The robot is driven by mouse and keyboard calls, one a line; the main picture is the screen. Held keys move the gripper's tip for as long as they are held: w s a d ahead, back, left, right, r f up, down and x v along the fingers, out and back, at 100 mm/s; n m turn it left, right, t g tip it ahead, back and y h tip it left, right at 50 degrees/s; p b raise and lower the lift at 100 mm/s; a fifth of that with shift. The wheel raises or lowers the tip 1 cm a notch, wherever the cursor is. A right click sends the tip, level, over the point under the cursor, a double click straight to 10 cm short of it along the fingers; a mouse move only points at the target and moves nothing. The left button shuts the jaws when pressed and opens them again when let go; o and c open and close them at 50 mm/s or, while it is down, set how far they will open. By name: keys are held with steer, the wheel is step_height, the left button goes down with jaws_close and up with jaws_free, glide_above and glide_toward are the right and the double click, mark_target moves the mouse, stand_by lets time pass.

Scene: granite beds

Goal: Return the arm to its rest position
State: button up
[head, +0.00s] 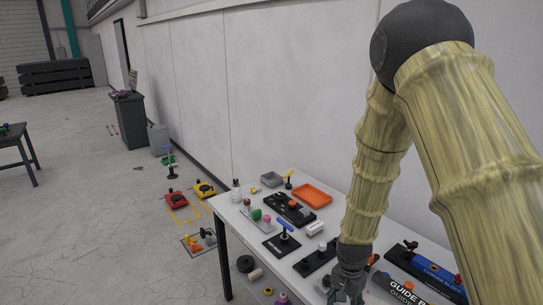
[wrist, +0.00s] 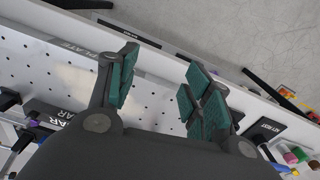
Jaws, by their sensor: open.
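My gripper (head: 345,290) is at the lower middle of the head view, low over the near part of the white table (head: 330,186). In the wrist view my gripper (wrist: 163,92) has its green-padded fingers spread apart, with nothing between them. Below the fingers lies a pale perforated plate (wrist: 70,75) with lettering along its edge. My arm (head: 375,160) reaches down from the upper right of the head view, bent at the elbow.
An orange tray (head: 312,195), a blue-handled tool (head: 285,228) on a black base and a blue guide block (head: 432,268) stand on the table. A white wall (head: 270,90) runs behind it. Open floor (head: 90,220) lies left.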

steer(key=s+d+f+n+b, duration=0.15)
steer(key=s+f+b, duration=0.25)
steer(key=s+f, duration=0.65)
steer(key=s+d+f+n+b, duration=0.1)
steer(key=s+f+n+b, duration=0.2)
steer(key=s+f, duration=0.7)
steer(key=s+f+n+b, duration=0.4)
steer(key=s+f+b, duration=0.1)
steer(key=s+f, duration=0.7)
steer(key=shift+s+a+f, duration=0.15)
steer(key=shift+s+f, duration=0.15)
steer(key=shift+s, duration=0.15)
steer(key=shift+c, duration=0.2)
